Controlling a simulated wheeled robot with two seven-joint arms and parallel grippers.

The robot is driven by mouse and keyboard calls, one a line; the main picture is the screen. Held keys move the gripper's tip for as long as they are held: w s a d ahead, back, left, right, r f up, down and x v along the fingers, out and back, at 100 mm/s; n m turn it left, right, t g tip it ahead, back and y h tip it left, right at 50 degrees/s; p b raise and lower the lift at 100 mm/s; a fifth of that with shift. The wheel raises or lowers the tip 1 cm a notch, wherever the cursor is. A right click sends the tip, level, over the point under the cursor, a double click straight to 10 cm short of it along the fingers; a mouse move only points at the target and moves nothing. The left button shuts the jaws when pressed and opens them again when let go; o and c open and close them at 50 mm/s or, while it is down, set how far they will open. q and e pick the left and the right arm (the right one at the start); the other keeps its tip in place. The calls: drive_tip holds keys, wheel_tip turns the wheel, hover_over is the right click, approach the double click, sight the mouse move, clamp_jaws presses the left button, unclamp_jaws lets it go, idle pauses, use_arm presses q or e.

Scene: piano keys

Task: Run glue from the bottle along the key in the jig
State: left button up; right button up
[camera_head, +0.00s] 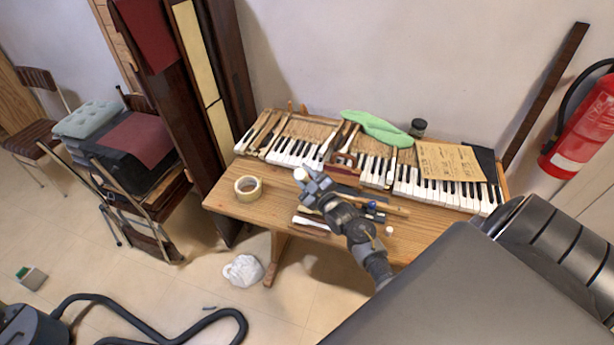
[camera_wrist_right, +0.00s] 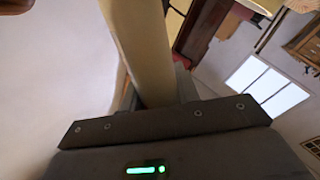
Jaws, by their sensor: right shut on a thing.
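My right gripper (camera_head: 312,186) is above the front of the wooden table, left of its middle. It is shut on a pale bottle (camera_head: 300,174), of which only a small white part shows past the fingers in the head view. In the right wrist view the bottle (camera_wrist_right: 140,45) is a long cream shape rising from the jaws. A small reddish-brown block (camera_head: 345,161), which looks like the jig, stands behind and right of the gripper, apart from it. I cannot make out a key in it clearly. My left gripper is not in view.
The piano keyboard (camera_head: 405,188) runs along the table's back, with a green cloth (camera_head: 375,127), a paper sheet (camera_head: 450,160) and a dark jar (camera_head: 418,128). A tape roll (camera_head: 248,188) lies at the left. Brushes and tools (camera_head: 385,207) lie right of the gripper.

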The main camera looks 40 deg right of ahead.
drive_tip(key=shift+w+a, duration=0.7)
drive_tip(key=shift+w, duration=0.35)
drive_tip(key=shift+r, duration=0.1)
wheel_tip(320, 180, up, 6)
drive_tip(key=p, duration=0.5)
wheel_tip(320, 180, up, 3)
drive_tip(key=p, duration=0.2)
drive_tip(key=shift+p, duration=0.35)
drive_tip(key=shift+f, duration=0.2)
wheel_tip(320, 180, down, 7)
drive_tip(key=b, duration=0.6)
